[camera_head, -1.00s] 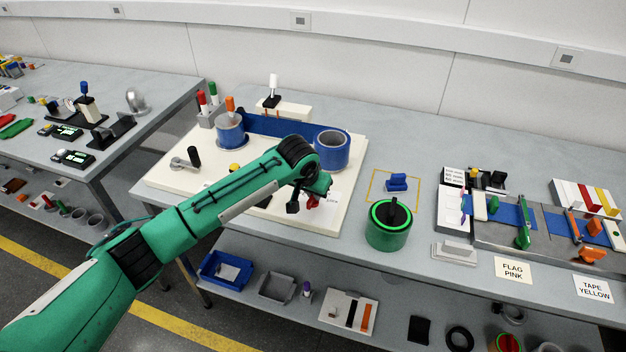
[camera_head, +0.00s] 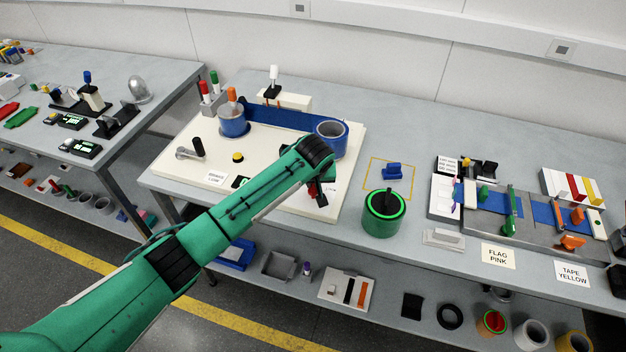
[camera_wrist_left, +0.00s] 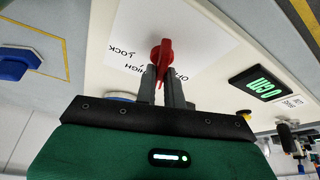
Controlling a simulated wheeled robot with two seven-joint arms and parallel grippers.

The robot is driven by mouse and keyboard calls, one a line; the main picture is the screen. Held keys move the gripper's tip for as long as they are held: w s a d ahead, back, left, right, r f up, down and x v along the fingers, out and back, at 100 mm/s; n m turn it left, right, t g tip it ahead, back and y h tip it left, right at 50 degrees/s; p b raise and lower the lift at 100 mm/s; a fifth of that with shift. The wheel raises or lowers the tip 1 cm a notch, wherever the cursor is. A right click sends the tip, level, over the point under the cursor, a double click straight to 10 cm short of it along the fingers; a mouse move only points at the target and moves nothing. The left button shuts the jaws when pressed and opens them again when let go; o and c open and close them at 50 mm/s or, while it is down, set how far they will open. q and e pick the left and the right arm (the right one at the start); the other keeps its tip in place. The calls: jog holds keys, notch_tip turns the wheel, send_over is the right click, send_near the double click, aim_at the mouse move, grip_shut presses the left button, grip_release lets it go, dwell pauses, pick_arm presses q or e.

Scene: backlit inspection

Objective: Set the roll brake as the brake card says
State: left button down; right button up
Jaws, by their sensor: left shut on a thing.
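The red brake knob (camera_wrist_left: 162,56) stands on a white dial label (camera_wrist_left: 140,45) with the words LOCK, HIGH and a partly hidden OF-. My left gripper (camera_wrist_left: 165,80) is shut on the knob, one finger on each side. I cannot tell which word the knob points at. In the head view my left gripper (camera_head: 318,192) is low over the front right of the cream panel (camera_head: 185,130), hiding most of the knob. A small white card (camera_head: 216,178) lies at the panel's front edge, its print too small to read surely. My right gripper is out of view.
A display with green digits (camera_wrist_left: 257,88) is beside the dial. A yellow button (camera_head: 237,157), a crank (camera_head: 190,152) and two blue rolls, left (camera_head: 232,122) and right (camera_head: 331,140), are on the panel. A green canister (camera_head: 382,213) stands to the right.

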pick_arm(q)
jog(key=c, duration=1.5)
grip_release()
jog(key=shift+r, duration=0.1)
jog(key=b+v, duration=0.2)
jog(key=v, duration=1.1)
jog(key=shift+s+r+b, duration=0.15)
jog(key=shift+r+b, duration=0.1)
jog(key=shift+b, duration=0.05)
jog(key=shift+f, duration=0.1)
